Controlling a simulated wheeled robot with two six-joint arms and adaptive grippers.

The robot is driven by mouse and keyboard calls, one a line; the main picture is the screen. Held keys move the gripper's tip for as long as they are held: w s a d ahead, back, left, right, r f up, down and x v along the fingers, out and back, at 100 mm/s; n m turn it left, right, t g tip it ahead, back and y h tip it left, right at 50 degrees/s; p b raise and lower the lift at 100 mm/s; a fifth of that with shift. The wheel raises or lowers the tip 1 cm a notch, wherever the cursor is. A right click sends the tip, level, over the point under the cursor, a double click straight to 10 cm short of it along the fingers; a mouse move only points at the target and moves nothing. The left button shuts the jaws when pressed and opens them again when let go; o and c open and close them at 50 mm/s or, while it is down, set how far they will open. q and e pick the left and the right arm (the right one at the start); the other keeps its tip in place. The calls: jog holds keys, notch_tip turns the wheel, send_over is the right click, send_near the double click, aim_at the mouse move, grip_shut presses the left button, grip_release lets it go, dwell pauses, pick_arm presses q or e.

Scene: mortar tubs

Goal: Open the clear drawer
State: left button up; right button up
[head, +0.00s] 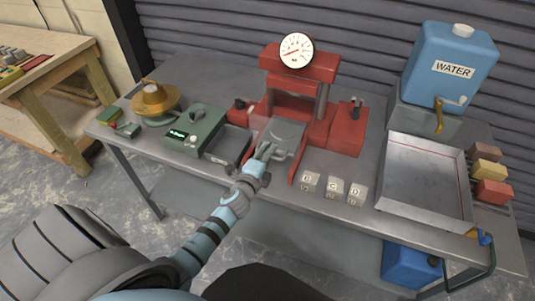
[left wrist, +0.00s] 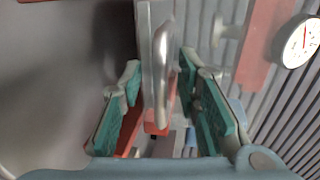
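The red press (head: 345,130) with a round gauge stands at the back middle of the grey table. A clear, see-through panel (head: 261,127) shows at its left front; I take it to be the clear drawer's part. A silver bar handle (left wrist: 162,70) on a pale upright edge shows in the left wrist view. My left gripper (head: 265,153) is at the press's front, and its teal-padded fingers (left wrist: 162,105) stand apart on either side of the handle, with gaps showing. The open gripper hides part of the press's front. My right gripper is not in view.
A green device (head: 195,130) and a dark open tray (head: 233,143) stand left of the press. Several lettered blocks (head: 336,186) sit at the front edge. A metal tray (head: 425,180) and blue water container (head: 450,65) are at the right.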

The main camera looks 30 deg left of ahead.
pick_arm(q)
jog(key=v, duration=1.2)
jog(key=shift+r, duration=0.1)
jog(key=s+f+n+g+h, duration=0.1)
jog(key=s+f+n+g, duration=0.4)
jog(key=f, duration=0.7)
jog(key=s+f+n+g, duration=0.2)
jog(key=s+f+n, duration=0.35)
jog(key=f, duration=0.75)
jog(key=s+f+n+g, duration=0.1)
jog(key=s+f, duration=0.3)
jog(key=s, duration=0.4)
jog(key=s+d+f+n+g, duration=0.1)
jog(key=s+f+n+g, duration=0.1)
jog(key=s+f, duration=0.3)
jog(key=s+d+f+n+g+h+b, duration=0.1)
jog(key=s+f+g, duration=0.3)
jog(key=s, duration=0.8)
jog(key=shift+s+f+n, duration=0.15)
jog(key=shift+f+n, duration=0.25)
jog(key=shift+n, duration=0.25)
